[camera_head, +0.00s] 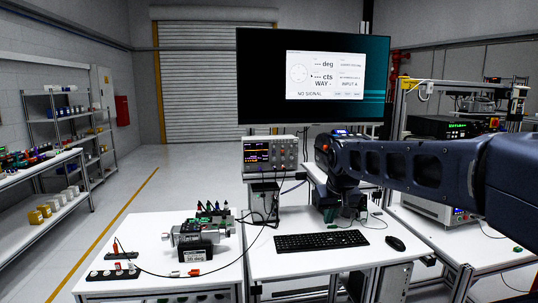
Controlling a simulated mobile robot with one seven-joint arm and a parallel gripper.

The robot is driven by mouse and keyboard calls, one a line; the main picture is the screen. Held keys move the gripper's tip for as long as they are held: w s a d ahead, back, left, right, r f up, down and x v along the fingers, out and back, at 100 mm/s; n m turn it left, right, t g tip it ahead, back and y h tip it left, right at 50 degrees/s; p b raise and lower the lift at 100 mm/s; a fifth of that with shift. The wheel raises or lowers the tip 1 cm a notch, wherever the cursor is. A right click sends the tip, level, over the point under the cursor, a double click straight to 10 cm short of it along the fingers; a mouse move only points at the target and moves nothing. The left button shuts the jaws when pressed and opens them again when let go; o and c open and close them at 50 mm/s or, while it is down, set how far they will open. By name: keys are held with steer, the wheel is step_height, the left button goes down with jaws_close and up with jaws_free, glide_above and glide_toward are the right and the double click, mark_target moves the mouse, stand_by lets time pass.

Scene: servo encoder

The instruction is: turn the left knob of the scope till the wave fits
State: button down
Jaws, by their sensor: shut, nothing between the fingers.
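The scope (270,155) stands upright at the back left of the middle bench, on a dark box-like unit. Its small dark screen is lit with an orange-yellow trace at the left of its front. Its knobs sit right of the screen, too small to tell the left one or its setting. My arm (430,165) reaches in from the right, and its near joint (326,152) is just right of the scope, with a gap in the picture.
A large monitor (335,75) behind reads "NO SIGNAL". A keyboard (320,241) and mouse (395,243) lie on the middle bench (300,264). A motor-like unit (192,240) with cables stands on the left bench. Cables run near the scope. Floor at the left is clear.

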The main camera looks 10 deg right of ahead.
steer(key=c, duration=2.1)
jaws_free()
steer(key=o, duration=0.4)
steer(key=shift+w, duration=0.15)
steer(key=o, duration=1.7)
steer(key=w+t, duration=0.3)
steer(key=w, duration=0.9)
steer(key=shift+w+r, duration=0.25)
steer(key=w+a+f+n+t+y, duration=0.1)
steer(key=w+a+t+y, duration=0.1)
steer(key=w, duration=1.1)
steer(key=w+a+f+n+t+y, duration=0.1)
steer(key=w+a+t, duration=0.4)
steer(key=w, duration=0.8)
steer(key=w+a+n+t+y, duration=0.2)
steer(key=w+a+t+y, duration=0.2)
steer(key=w, duration=0.9)
steer(key=shift+a+f, duration=0.4)
steer(key=shift+a, duration=0.35)
